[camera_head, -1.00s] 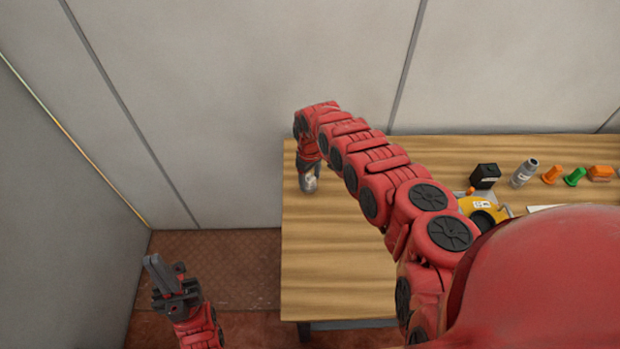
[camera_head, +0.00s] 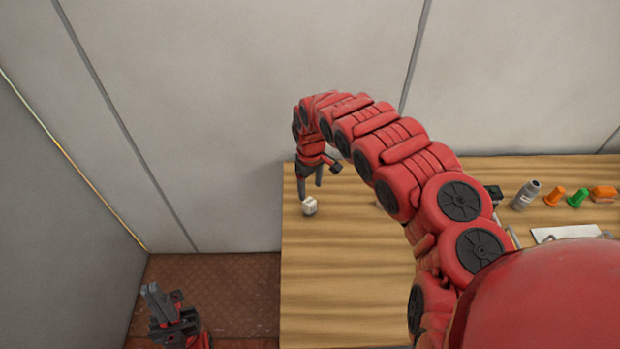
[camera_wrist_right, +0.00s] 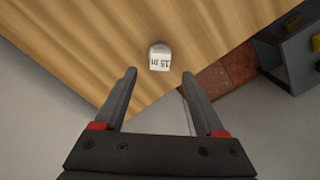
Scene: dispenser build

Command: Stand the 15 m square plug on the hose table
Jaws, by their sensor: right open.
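A small pale plug (camera_head: 310,206) rests on the wooden table (camera_head: 340,290), near its left edge. In the right wrist view the plug (camera_wrist_right: 160,60) shows a white label reading "15 m" and a rounded grey end. My right gripper (camera_head: 311,189) is open and empty just above and behind the plug, apart from it. In the right wrist view its fingers (camera_wrist_right: 160,75) are spread, with the plug beyond the tips. My left gripper (camera_head: 165,300) hangs low at the left, away from the table; its opening is unclear.
A grey bottle-like part (camera_head: 526,195), an orange plug (camera_head: 554,196), a green plug (camera_head: 578,197) and an orange block (camera_head: 604,193) stand at the back right. A white sheet (camera_head: 565,233) lies in front. My right arm hides the table's middle. The front left is clear.

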